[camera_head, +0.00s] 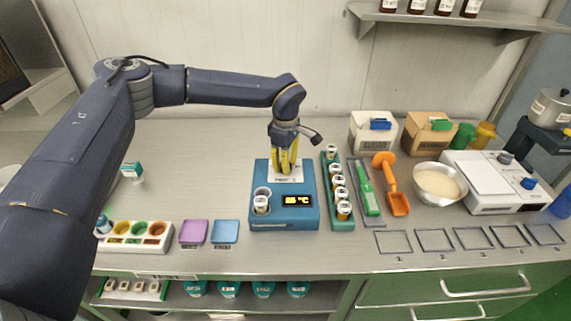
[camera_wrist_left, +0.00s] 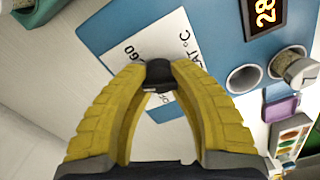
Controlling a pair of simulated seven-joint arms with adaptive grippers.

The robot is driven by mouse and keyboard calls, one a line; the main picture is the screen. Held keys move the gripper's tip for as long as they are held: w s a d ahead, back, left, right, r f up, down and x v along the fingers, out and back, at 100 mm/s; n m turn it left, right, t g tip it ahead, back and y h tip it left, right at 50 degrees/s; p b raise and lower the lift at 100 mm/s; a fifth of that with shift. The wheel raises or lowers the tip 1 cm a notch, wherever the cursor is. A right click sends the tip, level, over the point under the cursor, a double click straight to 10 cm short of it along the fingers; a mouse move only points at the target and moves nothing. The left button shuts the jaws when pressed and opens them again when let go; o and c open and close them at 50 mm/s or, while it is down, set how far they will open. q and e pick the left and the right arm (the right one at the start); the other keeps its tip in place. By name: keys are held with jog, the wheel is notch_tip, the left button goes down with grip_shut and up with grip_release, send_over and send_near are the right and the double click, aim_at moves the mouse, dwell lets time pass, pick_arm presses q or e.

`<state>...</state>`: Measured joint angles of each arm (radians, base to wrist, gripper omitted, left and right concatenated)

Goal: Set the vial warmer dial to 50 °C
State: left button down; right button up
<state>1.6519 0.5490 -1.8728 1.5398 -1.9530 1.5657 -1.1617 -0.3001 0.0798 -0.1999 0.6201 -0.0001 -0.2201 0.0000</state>
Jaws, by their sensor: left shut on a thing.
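The vial warmer (camera_head: 310,218) is a blue box on the counter with a lit display (camera_head: 298,201). In the left wrist view the display (camera_wrist_left: 265,12) shows turned on its side and seems to read 28. The black dial (camera_wrist_left: 159,74) sits on a white printed label plate (camera_wrist_left: 130,45), partly hidden by the fingers. My left gripper (camera_head: 285,167) points down over the back of the warmer. Its yellow fingers (camera_wrist_left: 158,82) are shut on the dial. The dial's pointer and most scale marks are hidden. My right gripper is not in view.
A capped vial (camera_head: 261,205) stands in one warmer well; another well (camera_wrist_left: 243,78) is empty. A green rack (camera_head: 340,215) of several vials stands close to the warmer's right. Purple (camera_head: 193,232) and blue (camera_head: 225,231) trays lie to its left.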

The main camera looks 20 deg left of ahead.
pick_arm(q)
jog(key=c, duration=0.9)
grip_release()
jog(key=shift+c, duration=0.2)
notch_tip(320, 180, up, 12)
jog(key=shift+d, duration=0.1)
